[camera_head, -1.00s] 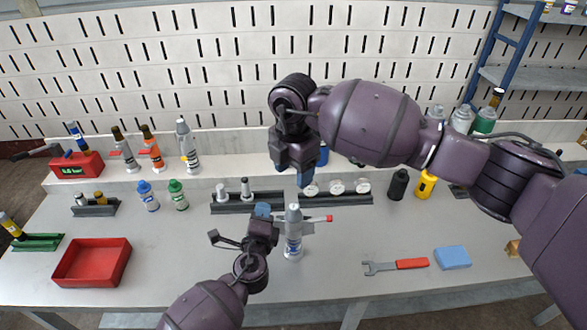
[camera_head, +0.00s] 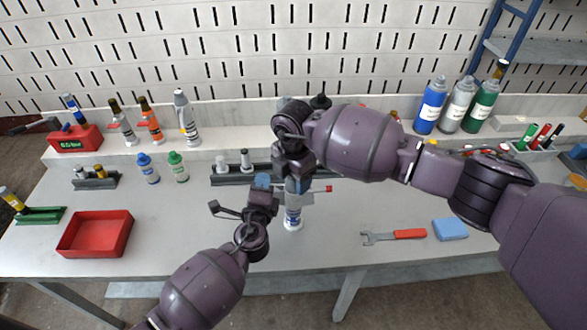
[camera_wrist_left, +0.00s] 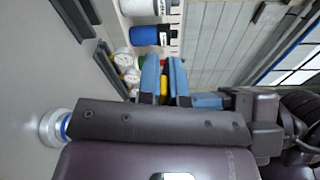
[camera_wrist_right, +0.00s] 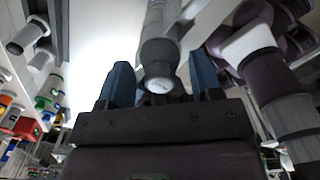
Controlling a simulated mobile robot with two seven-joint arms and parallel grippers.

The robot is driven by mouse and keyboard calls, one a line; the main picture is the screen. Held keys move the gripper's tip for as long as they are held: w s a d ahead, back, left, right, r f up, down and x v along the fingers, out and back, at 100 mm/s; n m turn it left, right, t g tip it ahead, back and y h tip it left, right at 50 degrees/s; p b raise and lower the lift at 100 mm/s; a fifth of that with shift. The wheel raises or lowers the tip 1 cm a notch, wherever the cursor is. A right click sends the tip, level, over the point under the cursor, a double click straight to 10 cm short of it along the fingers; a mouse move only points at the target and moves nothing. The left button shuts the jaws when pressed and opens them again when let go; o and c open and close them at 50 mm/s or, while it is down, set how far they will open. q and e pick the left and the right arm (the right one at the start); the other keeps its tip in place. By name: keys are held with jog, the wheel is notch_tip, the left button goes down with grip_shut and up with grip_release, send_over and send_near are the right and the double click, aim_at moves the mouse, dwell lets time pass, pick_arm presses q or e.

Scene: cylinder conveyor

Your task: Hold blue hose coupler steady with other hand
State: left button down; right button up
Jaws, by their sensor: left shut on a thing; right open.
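The hose coupler (camera_head: 293,212) stands upright on the bench, grey-white with blue markings and a red-tipped side bar. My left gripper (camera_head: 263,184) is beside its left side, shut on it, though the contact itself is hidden. In the left wrist view its fingers (camera_wrist_left: 166,80) stand close together, and the coupler's white, blue-ringed base (camera_wrist_left: 55,128) shows past the gripper body. My right gripper (camera_head: 293,178) is over the coupler's top. In the right wrist view its blue fingers (camera_wrist_right: 162,85) are open, with the coupler's grey end (camera_wrist_right: 160,78) between them. I cannot tell whether they touch it.
A red tray (camera_head: 95,233) is at the front left. A wrench (camera_head: 395,236) and a blue block (camera_head: 450,229) lie to the right. A dark rack (camera_head: 232,178) stands behind my left gripper. Several bottles and couplers line the raised back ledge.

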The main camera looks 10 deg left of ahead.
jog(key=shift+f, duration=0.15)
jog(key=shift+c, duration=0.2)
grip_shut()
